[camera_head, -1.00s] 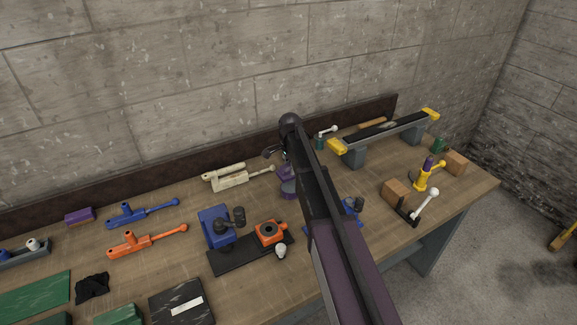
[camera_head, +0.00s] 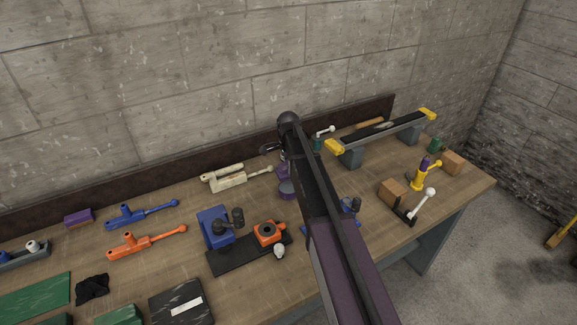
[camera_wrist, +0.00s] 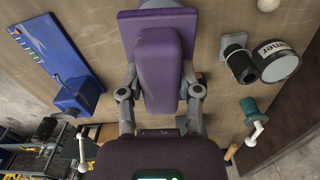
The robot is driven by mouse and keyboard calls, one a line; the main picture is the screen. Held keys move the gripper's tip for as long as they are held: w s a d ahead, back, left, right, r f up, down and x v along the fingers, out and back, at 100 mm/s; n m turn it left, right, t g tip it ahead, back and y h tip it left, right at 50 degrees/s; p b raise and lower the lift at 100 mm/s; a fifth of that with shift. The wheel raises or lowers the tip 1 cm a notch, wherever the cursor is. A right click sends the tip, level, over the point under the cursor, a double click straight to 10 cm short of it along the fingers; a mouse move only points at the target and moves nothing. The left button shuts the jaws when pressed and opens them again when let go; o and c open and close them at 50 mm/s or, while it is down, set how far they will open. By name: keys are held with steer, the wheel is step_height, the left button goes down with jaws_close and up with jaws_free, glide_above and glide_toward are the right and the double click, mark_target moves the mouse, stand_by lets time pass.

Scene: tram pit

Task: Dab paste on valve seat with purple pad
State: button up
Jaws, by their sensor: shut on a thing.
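My gripper (camera_wrist: 160,90) is shut on a purple pad (camera_wrist: 160,50), a block with a wider purple part behind it. The grey fingers lie on both sides of the block. In the head view the gripper (camera_head: 271,149) is mostly hidden behind my arm, and some purple (camera_head: 284,171) shows below it. A round, dark-topped tin (camera_head: 288,189) stands close to it on the bench. An orange block with a black ring (camera_head: 268,232), possibly the valve seat, sits on a black mat (camera_head: 232,264), apart from the gripper.
A blue block with a black knob (camera_head: 213,228) stands on the mat. Blue and orange handled tools (camera_head: 128,216) lie left. A yellow-ended rail stand (camera_head: 385,135) is at the back right. A labelled cylinder (camera_wrist: 281,60) and a blue device (camera_wrist: 75,85) flank the pad in the wrist view.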

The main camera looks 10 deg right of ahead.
steer(key=shift+f, duration=0.15)
steer(key=shift+f+b, duration=2.9)
steer(key=shift+b, duration=0.1)
steer(key=shift+f+b, duration=0.5)
steer(key=shift+b, duration=0.05)
stand_by(1.3)
steer(key=shift+r, duration=0.15)
steer(key=shift+r+p, duration=3.4)
steer(key=shift+p, duration=0.15)
step_height(320, 180, up, 6)
steer(key=p, duration=0.6)
glide_above(288, 187)
steer(key=shift+w+d+f, duration=0.1)
steer(key=shift+d+f, duration=0.05)
steer(key=shift+f, duration=0.05)
